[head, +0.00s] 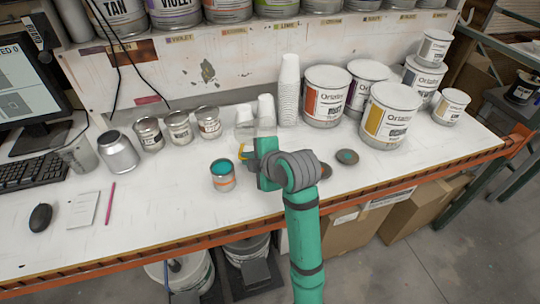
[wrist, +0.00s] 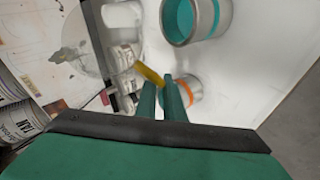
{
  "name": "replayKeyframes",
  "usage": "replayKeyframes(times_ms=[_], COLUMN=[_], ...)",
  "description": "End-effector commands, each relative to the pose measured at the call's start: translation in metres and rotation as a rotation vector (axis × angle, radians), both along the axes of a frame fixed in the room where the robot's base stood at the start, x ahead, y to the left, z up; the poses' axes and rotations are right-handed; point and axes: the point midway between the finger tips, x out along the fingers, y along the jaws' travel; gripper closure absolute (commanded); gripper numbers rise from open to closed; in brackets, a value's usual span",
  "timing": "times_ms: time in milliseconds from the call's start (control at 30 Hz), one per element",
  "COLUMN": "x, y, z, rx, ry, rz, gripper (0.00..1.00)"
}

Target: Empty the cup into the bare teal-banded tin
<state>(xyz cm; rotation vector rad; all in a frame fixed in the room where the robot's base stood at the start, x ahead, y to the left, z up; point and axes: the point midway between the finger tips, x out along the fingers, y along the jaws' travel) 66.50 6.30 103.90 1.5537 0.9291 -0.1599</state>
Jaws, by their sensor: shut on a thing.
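My gripper (head: 250,157) is shut on the yellow handle (wrist: 149,74) of a clear cup (wrist: 88,42). In the head view the cup (head: 245,133) is faint, beyond the fingers; its contents and tilt cannot be told. In the wrist view an orange-banded tin (wrist: 190,92) is partly behind my fingers.
Several small labelled tins (head: 179,127) and a silver can (head: 118,153) stand to the left. A stack of white cups (head: 288,90) and large paint cans (head: 326,96) stand at the back. Lids (head: 347,157) lie right of my arm.

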Motion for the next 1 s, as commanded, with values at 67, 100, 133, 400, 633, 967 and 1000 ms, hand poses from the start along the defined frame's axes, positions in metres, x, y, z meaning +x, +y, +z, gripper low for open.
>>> replayKeyframes(times_ms=[67, 100, 133, 400, 633, 967, 1000], x=[0.0, 0.0, 0.0, -0.001, 0.0, 0.001, 0.001], y=[0.003, 0.005, 0.006, 0.014, 0.013, -0.008, -0.009], z=[0.0, 0.001, 0.001, 0.002, 0.004, 0.005, 0.006], rx=[0.01, 0.014, 0.018, 0.05, 0.076, 0.113, 0.118], ry=[-0.006, -0.01, -0.012, -0.029, -0.046, -0.069, -0.072], rz=[0.003, 0.005, 0.006, 0.013, 0.013, -0.015, -0.015], gripper=[1.0, 1.0, 1.0, 1.0, 1.0, 1.0, 1.0])
